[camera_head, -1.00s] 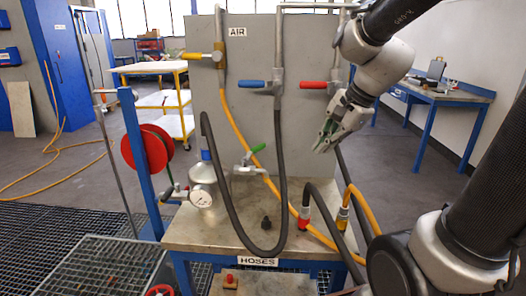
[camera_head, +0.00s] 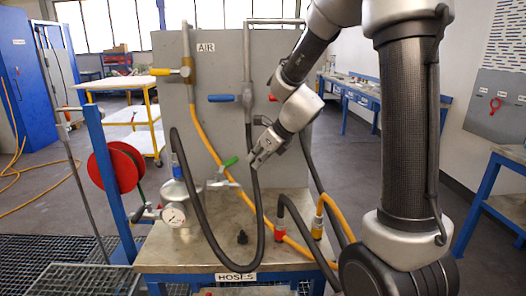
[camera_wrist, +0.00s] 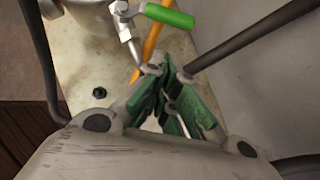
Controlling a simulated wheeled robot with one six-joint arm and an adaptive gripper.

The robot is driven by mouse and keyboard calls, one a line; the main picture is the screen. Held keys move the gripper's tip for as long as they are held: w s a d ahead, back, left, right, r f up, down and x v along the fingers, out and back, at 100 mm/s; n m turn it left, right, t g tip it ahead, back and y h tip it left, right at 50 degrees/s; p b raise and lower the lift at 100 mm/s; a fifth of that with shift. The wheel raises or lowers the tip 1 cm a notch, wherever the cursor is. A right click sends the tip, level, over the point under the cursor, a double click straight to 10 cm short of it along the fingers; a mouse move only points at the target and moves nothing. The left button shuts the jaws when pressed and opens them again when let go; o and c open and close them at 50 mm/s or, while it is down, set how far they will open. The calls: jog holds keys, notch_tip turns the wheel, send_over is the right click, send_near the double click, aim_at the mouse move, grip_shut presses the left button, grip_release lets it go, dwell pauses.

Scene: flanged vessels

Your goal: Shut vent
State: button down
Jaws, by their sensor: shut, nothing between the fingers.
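A small valve with a green lever (camera_head: 229,162) sits on the outlet of the silver vessel (camera_head: 175,191), above the metal bench top. The lever slants up to the right in the head view. In the wrist view the green lever (camera_wrist: 170,15) lies near the top, with the valve's metal stem below its left end. My gripper (camera_head: 256,162) is to the right of the lever, apart from it. In the wrist view its green-padded fingers (camera_wrist: 168,76) are shut and empty, pointing toward the valve. The vessel is only partly seen there.
A black hose (camera_head: 256,215) loops beside my gripper. A yellow hose (camera_head: 213,150) runs down behind the valve.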

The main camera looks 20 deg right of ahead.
aim_at(227, 165)
jog(key=w+a+f, duration=0.2)
jog(key=w+a, duration=0.1)
jog(key=w, duration=0.1)
jog(key=shift+w+a+f, duration=0.15)
jog(key=shift+w+f, duration=0.05)
jog(key=shift+f, duration=0.15)
jog(key=shift+w, duration=0.1)
jog(key=shift+w+n+y, duration=0.2)
jog(key=shift+n+y, duration=0.1)
jog(key=shift+n, duration=0.1)
